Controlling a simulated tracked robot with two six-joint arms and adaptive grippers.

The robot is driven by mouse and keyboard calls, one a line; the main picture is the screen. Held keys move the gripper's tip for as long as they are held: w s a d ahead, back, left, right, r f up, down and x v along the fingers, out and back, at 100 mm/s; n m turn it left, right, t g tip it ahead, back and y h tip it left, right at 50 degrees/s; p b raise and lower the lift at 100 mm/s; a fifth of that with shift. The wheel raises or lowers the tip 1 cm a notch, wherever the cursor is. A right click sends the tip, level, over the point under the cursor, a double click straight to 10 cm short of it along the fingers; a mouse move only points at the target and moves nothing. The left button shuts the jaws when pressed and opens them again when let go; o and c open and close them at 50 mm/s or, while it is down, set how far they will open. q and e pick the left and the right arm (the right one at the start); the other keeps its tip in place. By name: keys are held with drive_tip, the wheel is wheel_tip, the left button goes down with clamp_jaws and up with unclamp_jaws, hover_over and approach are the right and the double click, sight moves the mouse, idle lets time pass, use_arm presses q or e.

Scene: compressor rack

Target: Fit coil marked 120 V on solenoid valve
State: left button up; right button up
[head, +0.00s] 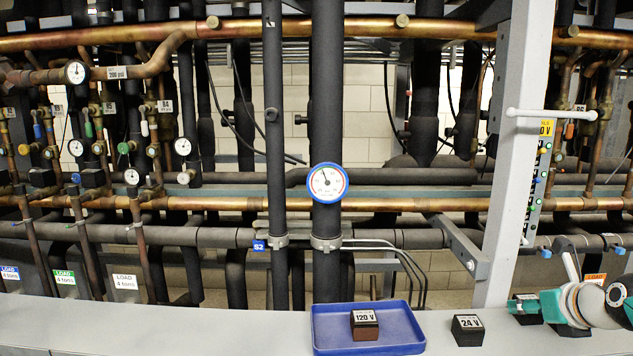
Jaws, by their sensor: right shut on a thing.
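The coil marked 120 V (365,326), a dark brown block with a white label on top, sits in the blue tray (405,343) on the front ledge. A black coil marked 24 V (467,331) stands on the ledge just right of the tray. My right gripper (527,307), with teal fingers, is low at the right. It is shut on a dark block (527,318) with a pale label that I cannot read. Which fitting on the rack is the solenoid valve, I cannot tell. My left gripper is out of view.
The grey ledge (200,325) is clear left of the tray. Behind it stand copper and black-insulated pipes, with a blue-rimmed gauge (327,183) at the centre. A grey post (514,150) with a white bar (551,114) rises at the right, near my right arm.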

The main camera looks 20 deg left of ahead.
drive_tip(key=shift+r, duration=0.55)
drive_tip(key=shift+r, duration=0.1)
drive_tip(key=shift+r, duration=1.4)
drive_tip(key=shift+f, duration=2.3)
